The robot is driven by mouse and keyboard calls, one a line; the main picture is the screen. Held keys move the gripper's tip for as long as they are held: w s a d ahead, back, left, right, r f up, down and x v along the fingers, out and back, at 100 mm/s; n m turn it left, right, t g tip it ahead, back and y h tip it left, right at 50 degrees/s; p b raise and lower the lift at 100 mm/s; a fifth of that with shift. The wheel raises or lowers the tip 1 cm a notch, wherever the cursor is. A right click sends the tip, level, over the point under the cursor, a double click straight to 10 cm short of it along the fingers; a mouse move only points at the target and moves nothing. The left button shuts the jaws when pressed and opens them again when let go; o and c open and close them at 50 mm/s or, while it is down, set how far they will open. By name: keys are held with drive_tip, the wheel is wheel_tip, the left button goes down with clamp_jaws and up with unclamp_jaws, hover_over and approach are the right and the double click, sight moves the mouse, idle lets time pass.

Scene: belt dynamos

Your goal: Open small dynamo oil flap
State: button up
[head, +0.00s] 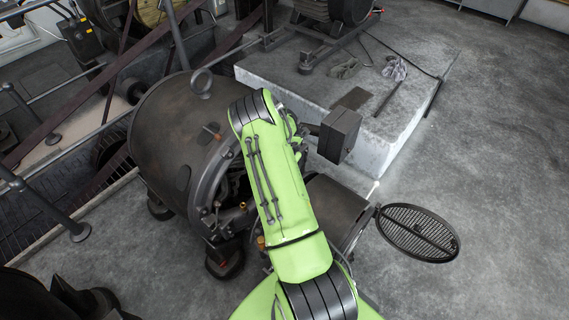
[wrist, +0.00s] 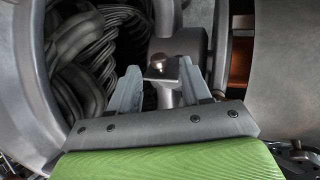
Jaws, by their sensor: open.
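The small dynamo (head: 165,130) is a dark drum-shaped machine left of my green arm in the head view. In the wrist view, my gripper (wrist: 160,78) is open, its two grey fingers pointing into the machine beside the coiled windings. Between and beyond the fingertips is a small metal fitting (wrist: 164,92) with a brownish knob on a grey stem. I cannot tell whether this is the oil flap or whether the fingers touch it. In the head view my arm hides the gripper and this part of the dynamo.
A dark box (head: 340,133) sticks out right of my arm. A round grille (head: 418,232) stands out at the lower right. Thick dark windings (wrist: 85,55) and a curved metal rim (wrist: 30,85) lie close left of the fingers. Open floor (head: 500,150) is at the right.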

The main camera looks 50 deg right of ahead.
drive_tip(key=shift+x, duration=1.05)
drive_tip(key=shift+r, duration=0.1)
clamp_jaws()
drive_tip(key=shift+d, duration=0.15)
drive_tip(key=shift+d+y+b, duration=0.5)
drive_tip(key=shift+d+y, duration=0.2)
drive_tip(key=shift+y, duration=0.3)
drive_tip(key=shift+w+d+f+m+g+y+b, duration=0.15)
drive_tip(key=shift+d+y+b, duration=0.15)
drive_tip(key=shift+y+b, duration=0.3)
drive_tip(key=shift+s+d+f+m+g+y+b, duration=0.1)
drive_tip(key=shift+d+m+y+b, duration=0.15)
drive_tip(key=shift+y+b, duration=0.4)
drive_tip(key=shift+w+d+m+g+y+b, duration=0.1)
drive_tip(key=shift+d+y+b, duration=0.25)
drive_tip(key=shift+y+b, duration=0.25)
